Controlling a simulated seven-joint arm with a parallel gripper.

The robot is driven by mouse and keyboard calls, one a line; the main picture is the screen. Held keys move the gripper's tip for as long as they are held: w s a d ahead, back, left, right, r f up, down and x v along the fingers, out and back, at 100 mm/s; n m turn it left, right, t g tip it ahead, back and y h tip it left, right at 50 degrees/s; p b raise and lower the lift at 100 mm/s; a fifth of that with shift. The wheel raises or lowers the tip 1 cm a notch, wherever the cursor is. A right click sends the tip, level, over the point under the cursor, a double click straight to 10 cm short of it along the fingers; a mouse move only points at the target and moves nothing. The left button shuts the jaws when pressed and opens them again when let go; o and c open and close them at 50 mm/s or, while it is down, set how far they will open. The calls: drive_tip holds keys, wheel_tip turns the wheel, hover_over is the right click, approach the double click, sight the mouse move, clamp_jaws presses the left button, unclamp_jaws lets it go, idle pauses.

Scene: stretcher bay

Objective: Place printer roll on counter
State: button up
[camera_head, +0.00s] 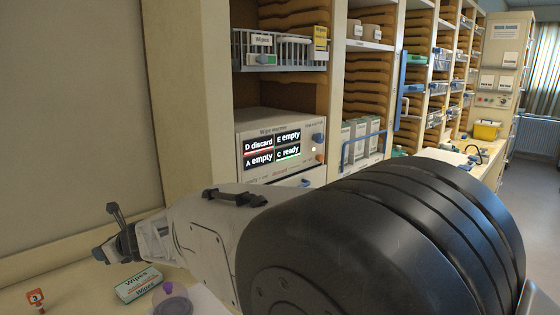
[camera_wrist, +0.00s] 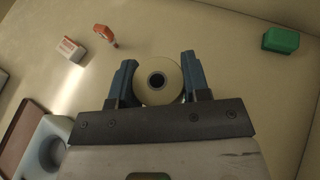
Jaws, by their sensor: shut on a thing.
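The printer roll (camera_wrist: 143,94) is a pale cream roll with a dark core hole. In the wrist view it sits between the two blue-grey fingers of my gripper (camera_wrist: 158,64), which is shut on it. In the head view my gripper (camera_head: 108,236) is at the lower left, above the cream counter (camera_head: 75,292). The roll cannot be made out there. The counter also shows below the fingers in the wrist view (camera_wrist: 220,50). I cannot tell whether the roll touches it.
A Wipes box (camera_head: 138,284), an orange tag marked 3 (camera_head: 36,298) and a purple-topped container (camera_head: 172,300) are on the counter. The wrist view shows a red-and-white box (camera_wrist: 71,49), an orange item (camera_wrist: 104,35) and a green box (camera_wrist: 281,40). A wipes warmer (camera_head: 280,145) stands behind.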

drive_tip(key=shift+w+d+r+m+t+h, duration=0.75)
drive_tip(key=shift+w+d+m+t+h, duration=1.35)
drive_tip(key=shift+d, duration=2.5)
drive_tip(key=d+r+n+g+y, duration=0.1)
drive_tip(key=d+r+y, duration=0.1)
drive_tip(key=d+r, duration=0.5)
drive_tip(key=d+r+n+g+y, duration=0.1)
drive_tip(key=d+r, duration=0.3)
drive_tip(key=d, duration=0.6)
drive_tip(key=s+d+f, duration=0.1)
drive_tip(key=d+f, duration=0.3)
drive_tip(key=d, duration=0.5)
drive_tip(key=d+f+m+t, duration=0.1)
drive_tip(key=d+f, duration=0.3)
drive_tip(key=d, duration=0.5)
drive_tip(key=s+d+f, duration=0.1)
drive_tip(key=d+f, duration=0.4)
drive_tip(key=d, duration=0.3)
drive_tip(key=s+d+f+m+t+h, duration=0.1)
drive_tip(key=s+d+f, duration=0.3)
drive_tip(key=d, duration=0.5)
drive_tip(key=s+d+f+m+t+h, duration=0.1)
drive_tip(key=s+d+f, duration=0.3)
drive_tip(key=s+d, duration=0.4)
drive_tip(key=shift+s+d+m+t+h, duration=0.3)
drive_tip(key=shift+d+m+t, duration=0.45)
drive_tip(key=shift+d, duration=0.4)
drive_tip(key=shift+w+f, duration=0.1)
